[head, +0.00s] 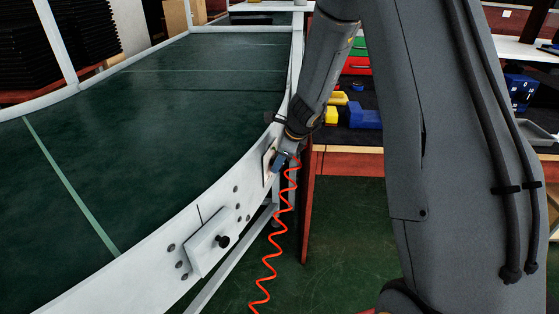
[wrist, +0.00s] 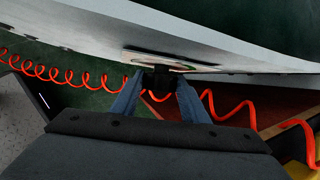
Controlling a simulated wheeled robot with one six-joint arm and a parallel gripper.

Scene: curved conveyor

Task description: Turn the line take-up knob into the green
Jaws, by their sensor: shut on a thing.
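The take-up knob (wrist: 160,77) is a dark piece on a pale plate (wrist: 138,57) fixed to the conveyor's white side rail. The plate also shows in the head view (head: 268,161), edge-on and partly covered by my gripper. My gripper (wrist: 158,90) has its two blue fingers on either side of the knob, shut on it. In the head view my gripper (head: 281,160) meets the rail from the outer side. The plate is seen too obliquely to read a green zone or the knob's pointer.
The green curved conveyor belt (head: 150,100) fills the left. A white block with a black knob (head: 222,241) sits on the nearer rail. A coiled red hose (head: 271,260) hangs beside my gripper. Green floor (head: 345,225) is clear.

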